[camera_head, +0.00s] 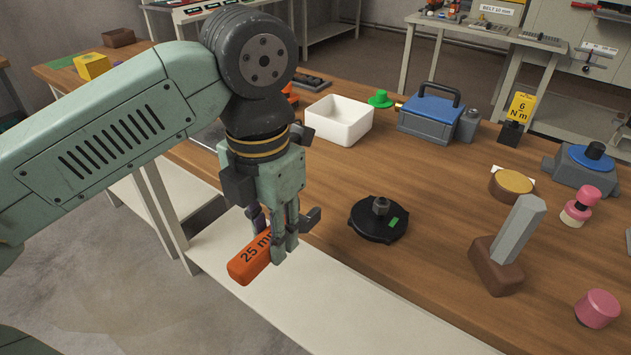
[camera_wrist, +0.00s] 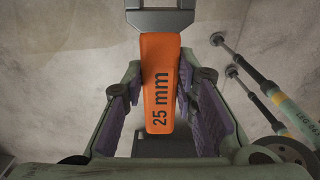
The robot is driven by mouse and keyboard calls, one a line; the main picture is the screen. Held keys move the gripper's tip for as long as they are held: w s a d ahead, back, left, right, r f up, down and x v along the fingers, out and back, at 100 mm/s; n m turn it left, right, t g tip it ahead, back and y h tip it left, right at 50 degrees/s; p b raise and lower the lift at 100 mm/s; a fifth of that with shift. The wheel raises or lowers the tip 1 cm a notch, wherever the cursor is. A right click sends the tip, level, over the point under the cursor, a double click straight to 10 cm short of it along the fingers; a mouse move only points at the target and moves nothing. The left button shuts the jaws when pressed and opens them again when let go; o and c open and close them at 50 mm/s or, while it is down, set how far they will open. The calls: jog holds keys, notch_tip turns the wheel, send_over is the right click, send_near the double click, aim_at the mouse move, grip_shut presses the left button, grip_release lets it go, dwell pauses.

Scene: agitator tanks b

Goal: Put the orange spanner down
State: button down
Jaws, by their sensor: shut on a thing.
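An orange spanner (camera_head: 250,261) marked "25 mm" is held in my gripper (camera_head: 277,240), whose fingers are closed on its handle. The spanner is in front of the wooden bench's near edge, over the lower pale shelf or the floor; its exact height is unclear. Its grey open jaw sticks out to the right of the fingers. In the wrist view the orange handle of the spanner (camera_wrist: 160,75) lies between the purple pads of my gripper (camera_wrist: 155,100), with the grey jaw end at the top.
The wooden bench (camera_head: 420,250) has bare room around a black round flange (camera_head: 378,219) with a nut on top. A white bin (camera_head: 338,120), a blue-lidded toolbox (camera_head: 430,115), a grey-handled brown block (camera_head: 507,250) and pink knobs (camera_head: 597,308) also stand there.

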jog(key=p, duration=0.5)
send_over(315, 201)
jog(key=shift+s+f, duration=0.15)
jog(key=shift+f, duration=0.55)
notch_tip(315, 201, down, 3)
jog(key=shift+r+p, duration=0.2)
jog(key=shift+p, duration=0.35)
jog(key=shift+f, duration=0.45)
jog(key=shift+f+b, duration=0.2)
jog(key=shift+b, duration=0.1)
jog(key=c, duration=1.3)
grip_release()
jog(key=shift+r, duration=0.15)
